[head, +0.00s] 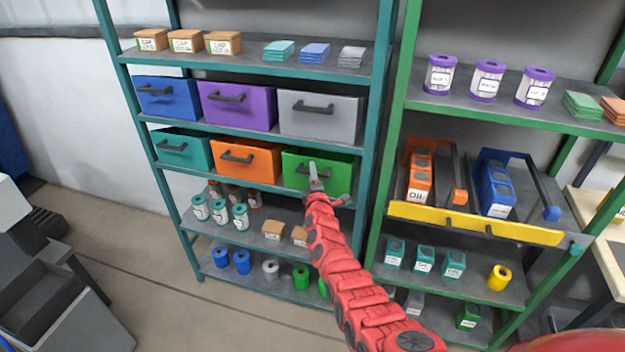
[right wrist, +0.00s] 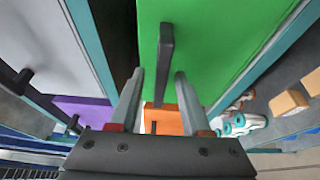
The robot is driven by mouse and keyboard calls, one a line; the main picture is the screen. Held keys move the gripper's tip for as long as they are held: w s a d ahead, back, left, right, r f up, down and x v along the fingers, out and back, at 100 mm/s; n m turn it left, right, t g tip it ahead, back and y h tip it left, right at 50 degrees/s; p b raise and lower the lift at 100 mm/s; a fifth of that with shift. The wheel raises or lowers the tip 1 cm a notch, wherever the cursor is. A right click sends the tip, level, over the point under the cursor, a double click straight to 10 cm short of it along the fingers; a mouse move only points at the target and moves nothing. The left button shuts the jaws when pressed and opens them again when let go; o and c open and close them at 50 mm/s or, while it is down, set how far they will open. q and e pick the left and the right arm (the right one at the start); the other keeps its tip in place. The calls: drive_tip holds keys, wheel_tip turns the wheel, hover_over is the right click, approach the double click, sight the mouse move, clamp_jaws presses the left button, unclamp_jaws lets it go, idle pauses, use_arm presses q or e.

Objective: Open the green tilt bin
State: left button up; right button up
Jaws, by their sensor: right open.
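The green tilt bin (head: 338,172) sits at the right end of the lower bin row on the teal shelf, with its front upright like its neighbours. Its dark handle (right wrist: 167,55) shows clearly in the right wrist view on the green front. My right gripper (head: 316,178) is in front of the bin and partly hides the handle in the head view. In the right wrist view its two fingers (right wrist: 159,78) are apart, one on each side of the handle's near end. I cannot tell whether they touch it. My left gripper is not in view.
An orange bin (head: 262,173) stands directly left of the green one. A grey bin (head: 345,124) is above it. A teal shelf post (head: 367,150) rises close on the right. Small brown boxes (head: 273,230) stand on the shelf below.

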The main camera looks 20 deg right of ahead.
drive_tip(key=shift+w+f, duration=0.1)
drive_tip(key=shift+w, duration=0.3)
clamp_jaws()
idle(1.3)
